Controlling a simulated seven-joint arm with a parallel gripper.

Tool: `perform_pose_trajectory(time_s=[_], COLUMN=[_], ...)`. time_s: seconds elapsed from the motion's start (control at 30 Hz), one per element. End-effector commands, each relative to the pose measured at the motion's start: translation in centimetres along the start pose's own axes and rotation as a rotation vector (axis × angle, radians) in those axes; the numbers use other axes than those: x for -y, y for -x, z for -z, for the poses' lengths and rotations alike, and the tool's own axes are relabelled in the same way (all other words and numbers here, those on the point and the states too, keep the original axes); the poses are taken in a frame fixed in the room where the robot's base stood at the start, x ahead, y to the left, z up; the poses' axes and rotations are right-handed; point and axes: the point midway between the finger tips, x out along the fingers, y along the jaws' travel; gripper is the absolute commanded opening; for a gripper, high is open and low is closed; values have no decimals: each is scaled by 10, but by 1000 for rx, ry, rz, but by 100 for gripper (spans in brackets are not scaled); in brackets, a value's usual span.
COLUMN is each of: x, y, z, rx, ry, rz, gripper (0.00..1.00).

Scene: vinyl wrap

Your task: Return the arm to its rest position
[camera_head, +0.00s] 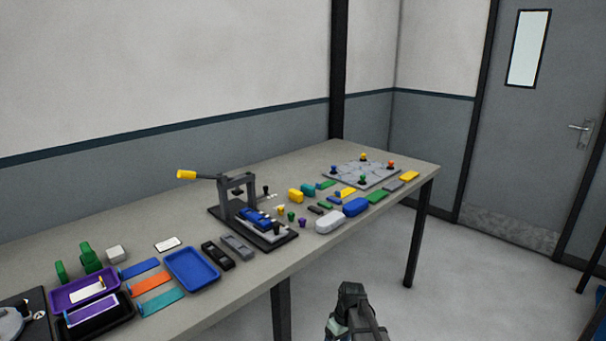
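My gripper (355,318) shows at the bottom edge of the head view, right of centre. It is dark grey with a pale greenish patch on its left side. It is in front of the table (235,290), over the floor, apart from everything on the table. The fingers are too small and unclear to tell whether they are open or shut. I see nothing clearly held in it. The rest of my arm is out of the picture or cut off below.
A press with a yellow-handled lever (187,175) stands mid-table. A blue tray (192,268), purple tray (85,290) and coloured strips lie left. A grey board with knobs (361,172) and several blocks lie right. Table legs (411,250) stand near; the floor (490,290) right is clear.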

Motion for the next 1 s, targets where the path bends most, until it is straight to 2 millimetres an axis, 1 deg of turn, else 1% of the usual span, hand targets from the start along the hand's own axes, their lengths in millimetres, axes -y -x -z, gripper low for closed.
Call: perform_pose_trajectory(time_s=[0.03,0.2,0.27,0.3,0.47,0.5,0.7,0.77,0.8,1.0], x=[4,15,19,22,37,41,64,72,78,106], y=[-18,-67,-83,-93,-132,-141,-180,-191,-198,-226], z=[-16,-61,-77,-88,-133,-144,-202,-220,-232,-291], rx=[21,87,109,125,188,203,283,307,324,405], ry=[-29,-123,-156,-178,-263,-284,-385,-415,-434,-529], rz=[7,21,25,27,33,35,36,36,36,30], gripper=[70,70,70,70,70,70,70,70,70,70])
